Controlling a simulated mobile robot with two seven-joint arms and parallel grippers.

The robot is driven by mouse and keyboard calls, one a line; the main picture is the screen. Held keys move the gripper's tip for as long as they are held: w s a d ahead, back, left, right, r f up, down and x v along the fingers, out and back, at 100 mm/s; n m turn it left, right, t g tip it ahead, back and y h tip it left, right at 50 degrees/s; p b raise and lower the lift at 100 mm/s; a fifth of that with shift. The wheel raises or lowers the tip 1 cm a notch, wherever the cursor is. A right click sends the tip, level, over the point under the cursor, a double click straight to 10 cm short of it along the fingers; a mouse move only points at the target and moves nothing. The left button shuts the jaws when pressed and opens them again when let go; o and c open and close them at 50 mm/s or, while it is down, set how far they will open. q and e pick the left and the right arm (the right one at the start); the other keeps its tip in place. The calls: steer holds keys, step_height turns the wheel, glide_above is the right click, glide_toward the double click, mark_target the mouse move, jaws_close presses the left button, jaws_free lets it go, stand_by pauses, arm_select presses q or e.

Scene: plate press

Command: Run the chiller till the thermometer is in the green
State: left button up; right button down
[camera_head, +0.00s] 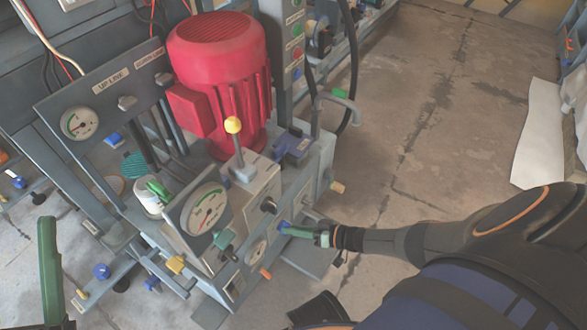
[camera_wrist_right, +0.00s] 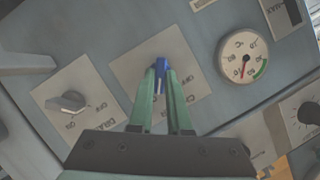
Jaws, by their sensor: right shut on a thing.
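My right gripper (camera_head: 283,228) reaches the front panel of the press from the right. In the right wrist view its green fingers (camera_wrist_right: 164,75) are shut on a blue switch knob (camera_wrist_right: 161,64) on a plate marked OFF, whose other lettering is partly hidden. A small round thermometer (camera_wrist_right: 243,55) is to the right of that knob. Its red needle points down, outside the green band at the lower right of the dial. The thermometer is small and unclear in the head view (camera_head: 257,252). One green finger of my left gripper (camera_head: 48,262) shows at the lower left, apart from the press.
A grey knob (camera_wrist_right: 68,103) on another plate is left of the blue one, and a dark dial (camera_wrist_right: 309,112) is at the right. A red motor (camera_head: 220,75), a yellow-topped lever (camera_head: 234,126) and a larger gauge (camera_head: 207,209) are above. Open floor (camera_head: 440,120) is at the right.

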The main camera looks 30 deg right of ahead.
steer(key=shift+m, duration=0.3)
stand_by(0.5)
steer(key=c, duration=0.9)
jaws_free()
steer(key=shift+o, duration=0.2)
steer(key=p+v, duration=0.3)
steer(key=v, duration=0.9)
steer(key=shift+d+p, duration=0.2)
steer(key=shift+p, duration=0.2)
steer(key=shift+s+f, duration=0.1)
steer(key=shift+s, duration=0.1)
